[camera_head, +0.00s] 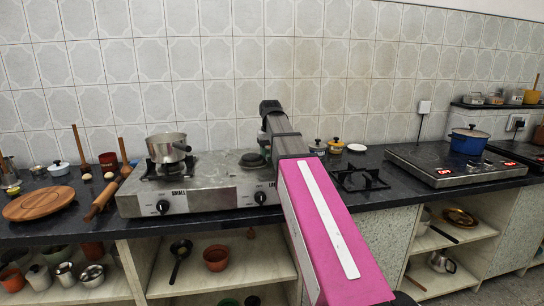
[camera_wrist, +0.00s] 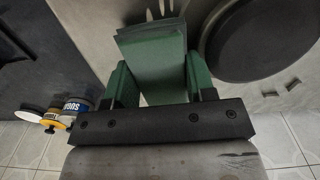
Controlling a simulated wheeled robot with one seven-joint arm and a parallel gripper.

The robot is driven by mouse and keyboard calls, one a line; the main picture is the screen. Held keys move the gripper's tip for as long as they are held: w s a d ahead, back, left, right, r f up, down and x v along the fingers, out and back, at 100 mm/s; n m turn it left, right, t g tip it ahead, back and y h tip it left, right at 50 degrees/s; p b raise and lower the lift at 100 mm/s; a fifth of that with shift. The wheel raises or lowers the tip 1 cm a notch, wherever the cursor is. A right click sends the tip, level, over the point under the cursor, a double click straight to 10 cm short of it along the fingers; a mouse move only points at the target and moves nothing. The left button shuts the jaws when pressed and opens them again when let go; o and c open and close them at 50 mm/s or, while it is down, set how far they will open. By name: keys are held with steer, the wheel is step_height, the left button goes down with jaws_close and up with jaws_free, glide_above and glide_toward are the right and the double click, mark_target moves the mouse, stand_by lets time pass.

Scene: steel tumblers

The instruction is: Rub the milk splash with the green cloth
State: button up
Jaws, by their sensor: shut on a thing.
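The green cloth (camera_wrist: 153,48) is a folded block between the fingers of my gripper (camera_wrist: 159,78), which is shut on it in the wrist view. The cloth is over the steel stove top (camera_head: 215,173), beside a round dark burner (camera_wrist: 262,40). I cannot tell whether it touches the steel. A few pale marks (camera_wrist: 160,8) show on the steel just past the cloth's far edge; I cannot tell whether they are the milk splash or print. In the head view my pink arm hides the gripper and cloth, and no splash can be made out clearly.
A steel pot (camera_head: 167,148) stands on the stove's left burner. A rolling pin (camera_head: 102,200) and a round wooden board (camera_head: 40,203) lie on the left counter.

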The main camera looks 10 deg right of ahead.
steer(key=shift+w+a, duration=0.1)
steer(key=shift+w, duration=0.7)
steer(key=shift+s+r, duration=0.1)
steer(key=shift+r, duration=0.1)
steer(key=shift+r, duration=2.85)
steer(key=shift+r, duration=1.5)
steer(key=shift+s, duration=0.1)
